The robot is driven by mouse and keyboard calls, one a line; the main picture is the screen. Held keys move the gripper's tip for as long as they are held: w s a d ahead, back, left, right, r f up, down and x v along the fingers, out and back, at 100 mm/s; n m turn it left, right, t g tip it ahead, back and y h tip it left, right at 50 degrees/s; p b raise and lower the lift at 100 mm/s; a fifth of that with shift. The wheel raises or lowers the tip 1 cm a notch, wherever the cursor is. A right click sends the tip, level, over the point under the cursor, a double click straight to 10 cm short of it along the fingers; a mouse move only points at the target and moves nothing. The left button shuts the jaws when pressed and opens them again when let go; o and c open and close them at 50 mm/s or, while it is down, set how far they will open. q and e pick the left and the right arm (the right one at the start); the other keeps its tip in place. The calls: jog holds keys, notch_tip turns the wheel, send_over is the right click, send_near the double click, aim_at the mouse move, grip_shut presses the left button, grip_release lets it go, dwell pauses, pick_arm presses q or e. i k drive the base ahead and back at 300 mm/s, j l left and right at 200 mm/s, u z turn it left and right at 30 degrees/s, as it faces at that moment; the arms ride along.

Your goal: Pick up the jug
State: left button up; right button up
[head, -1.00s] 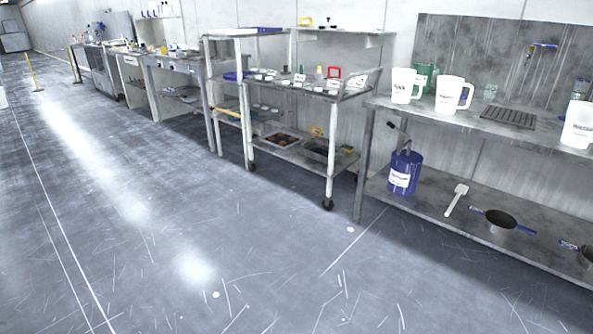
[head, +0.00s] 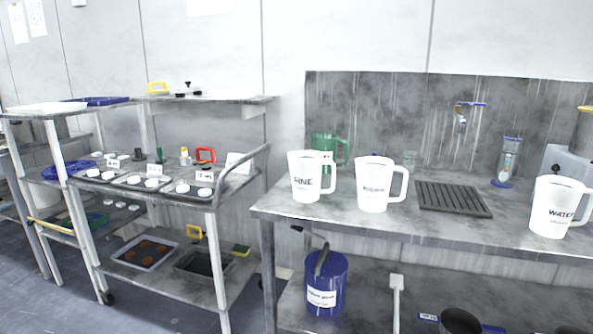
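Several jugs stand upright on the metal bench (head: 345,222). A white jug marked "FINE" (head: 306,180) is at the bench's left end. A second white jug with a label I cannot read clearly (head: 373,186) stands to its right. A white jug marked "WATER" (head: 554,212) is at the far right. A green jug (head: 326,144) stands behind the "FINE" jug, which partly hides it. The frames do not show which one the task means. Neither of my grippers is in view.
A dark drain grate (head: 452,198) lies on the bench below a wall tap (head: 460,115). A blue-and-clear cylinder (head: 508,160) stands near the back. A blue can (head: 327,290) is on the lower shelf. A wheeled cart (head: 228,200) with dishes stands close on the left.

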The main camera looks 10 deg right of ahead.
aim_at(305, 166)
jog(key=i+j+z, duration=0.1)
jog(key=i+z, duration=0.25)
jog(key=i, duration=0.15)
jog(key=i+j+z, duration=0.3)
jog(key=i, duration=0.15)
jog(key=i+j+z, duration=0.35)
jog(key=i+l, duration=0.1)
